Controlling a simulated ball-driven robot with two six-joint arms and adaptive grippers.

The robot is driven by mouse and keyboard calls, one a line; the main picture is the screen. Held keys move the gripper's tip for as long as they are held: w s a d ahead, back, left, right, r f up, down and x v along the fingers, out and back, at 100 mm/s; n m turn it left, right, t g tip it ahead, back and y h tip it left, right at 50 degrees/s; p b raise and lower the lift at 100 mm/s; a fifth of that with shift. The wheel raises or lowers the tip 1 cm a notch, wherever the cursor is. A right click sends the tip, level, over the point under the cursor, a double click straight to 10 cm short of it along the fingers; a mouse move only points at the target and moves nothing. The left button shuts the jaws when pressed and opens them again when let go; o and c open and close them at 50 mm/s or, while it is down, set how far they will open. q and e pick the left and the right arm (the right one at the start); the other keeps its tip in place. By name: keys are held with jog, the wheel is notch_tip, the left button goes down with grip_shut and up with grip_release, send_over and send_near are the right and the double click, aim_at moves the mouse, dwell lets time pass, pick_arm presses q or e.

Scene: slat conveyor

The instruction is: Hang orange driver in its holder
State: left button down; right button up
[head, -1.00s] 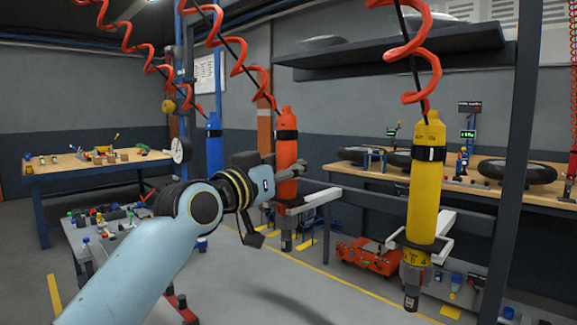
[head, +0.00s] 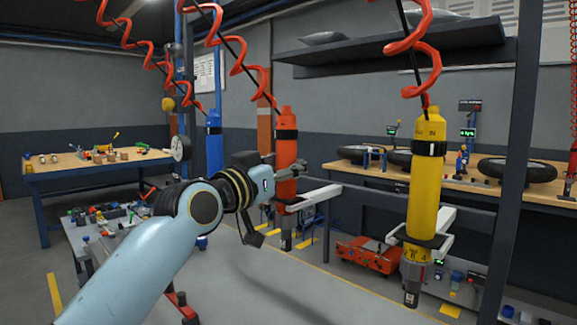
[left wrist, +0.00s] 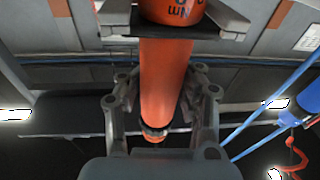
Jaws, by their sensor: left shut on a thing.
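The orange driver (head: 287,153) hangs upright on its red coiled hose, with a black band near its top and a dark tip below. My left gripper (head: 277,171) is shut around its middle. In the left wrist view the orange body (left wrist: 166,75) runs between the fingers of my left gripper (left wrist: 174,25). A pale forked holder (head: 318,196) is at the driver's lower end, its arms beside the body. I cannot tell whether the driver rests in it or is just above. My right gripper is not in view.
A yellow driver (head: 427,180) hangs in a similar holder (head: 446,226) at right. A blue driver (head: 214,145) hangs behind at left. Workbenches stand along the walls, and a parts table (head: 85,232) is left of my arm. Open floor lies below the drivers.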

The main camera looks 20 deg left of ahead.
pick_arm(q)
jog(key=c, duration=0.8)
grip_release()
jog(key=shift+o, duration=0.2)
jog(key=shift+f, duration=0.1)
jog(key=v, duration=1.2)
